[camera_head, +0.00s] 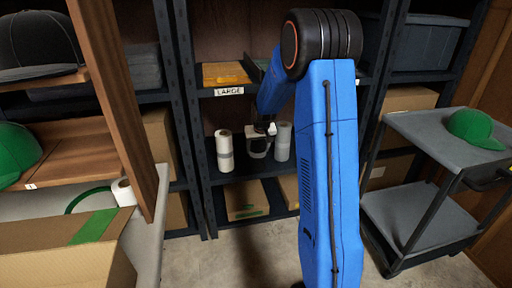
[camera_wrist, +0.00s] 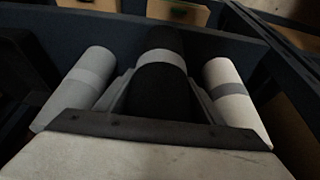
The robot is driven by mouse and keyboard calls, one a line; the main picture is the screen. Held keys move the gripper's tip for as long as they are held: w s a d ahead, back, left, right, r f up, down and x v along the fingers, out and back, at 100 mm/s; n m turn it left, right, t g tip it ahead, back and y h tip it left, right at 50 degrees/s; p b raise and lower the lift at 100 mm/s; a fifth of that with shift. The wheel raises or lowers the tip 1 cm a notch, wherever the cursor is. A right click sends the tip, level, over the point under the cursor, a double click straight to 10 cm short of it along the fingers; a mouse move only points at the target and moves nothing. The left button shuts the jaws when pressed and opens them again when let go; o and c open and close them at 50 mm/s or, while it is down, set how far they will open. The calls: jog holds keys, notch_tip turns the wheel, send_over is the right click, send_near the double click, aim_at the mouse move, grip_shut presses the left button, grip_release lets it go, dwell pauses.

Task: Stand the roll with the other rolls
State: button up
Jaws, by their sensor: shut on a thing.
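My gripper (camera_head: 258,150) reaches into the middle bay of the dark shelving, above the lower shelf. In the wrist view, its two light fingers (camera_wrist: 160,84) are shut on a black roll (camera_wrist: 158,92) with a pale band, held between the standing rolls. A white roll (camera_head: 224,151) with a grey band stands to the left in the head view and to the right in the wrist view (camera_wrist: 235,95). A grey roll (camera_head: 282,142) stands on the other side, also in the wrist view (camera_wrist: 80,85). I cannot tell whether the black roll's base touches the shelf.
A shelf (camera_head: 250,170) carries the rolls, with dark uprights close on the left. A box (camera_head: 222,74) sits above the "LARGE" label. A grey cart (camera_head: 430,132) with a green cap stands right. A bench with an open carton (camera_head: 70,250) and a small white roll (camera_head: 123,191) stands left.

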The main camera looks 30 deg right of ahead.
jog(key=w, duration=0.1)
jog(key=w+f, duration=0.1)
jog(key=w+d, duration=0.1)
jog(key=shift+w+f, duration=0.25)
jog(key=shift+w, duration=0.15)
jog(key=shift+f, duration=0.1)
jog(key=o, duration=1.3)
jog(key=shift+o, duration=0.2)
